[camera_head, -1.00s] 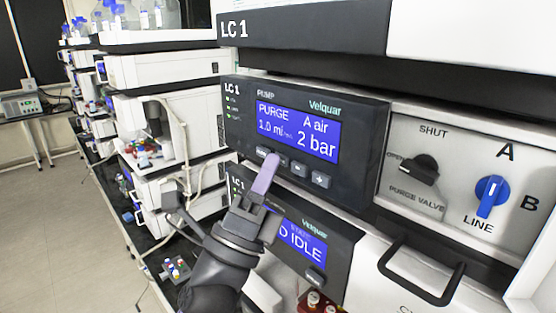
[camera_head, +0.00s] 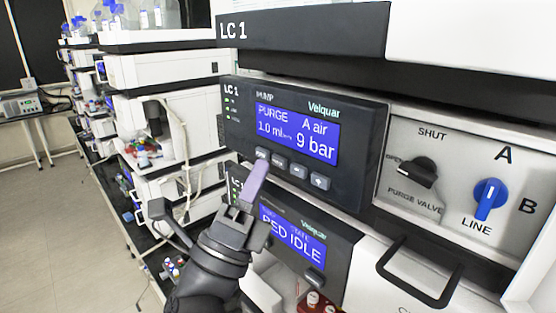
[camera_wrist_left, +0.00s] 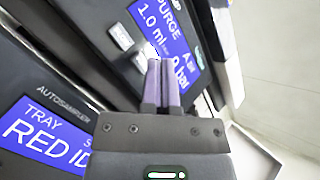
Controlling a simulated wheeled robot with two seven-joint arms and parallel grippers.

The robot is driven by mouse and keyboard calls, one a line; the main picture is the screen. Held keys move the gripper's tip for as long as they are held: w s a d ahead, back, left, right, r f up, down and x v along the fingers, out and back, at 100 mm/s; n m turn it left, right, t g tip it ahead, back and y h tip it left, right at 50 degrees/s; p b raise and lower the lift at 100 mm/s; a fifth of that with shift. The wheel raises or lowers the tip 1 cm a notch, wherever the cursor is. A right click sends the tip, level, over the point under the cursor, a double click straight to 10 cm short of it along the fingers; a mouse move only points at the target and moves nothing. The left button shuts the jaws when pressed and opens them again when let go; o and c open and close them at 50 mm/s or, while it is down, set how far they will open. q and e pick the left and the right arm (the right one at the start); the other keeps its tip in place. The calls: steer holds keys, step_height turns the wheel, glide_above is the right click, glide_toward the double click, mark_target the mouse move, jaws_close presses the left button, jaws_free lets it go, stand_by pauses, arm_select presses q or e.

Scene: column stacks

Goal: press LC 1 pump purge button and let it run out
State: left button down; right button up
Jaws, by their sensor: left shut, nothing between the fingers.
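My right gripper is not in view.
The purge valve has a black knob (camera_head: 418,172), and a blue knob (camera_head: 490,197) points to LINE. Below the pump is an autosampler display (camera_head: 292,237) reading RED IDLE. A black handle (camera_head: 420,275) sticks out at lower right. Other instrument stacks line the left bench.

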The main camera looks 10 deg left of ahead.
arm_select(q)
steer(key=shift+s+a, duration=0.75)
steer(key=shift+s, duration=0.25)
steer(key=shift+s+a, duration=0.75)
steer(key=shift+s, duration=0.2)
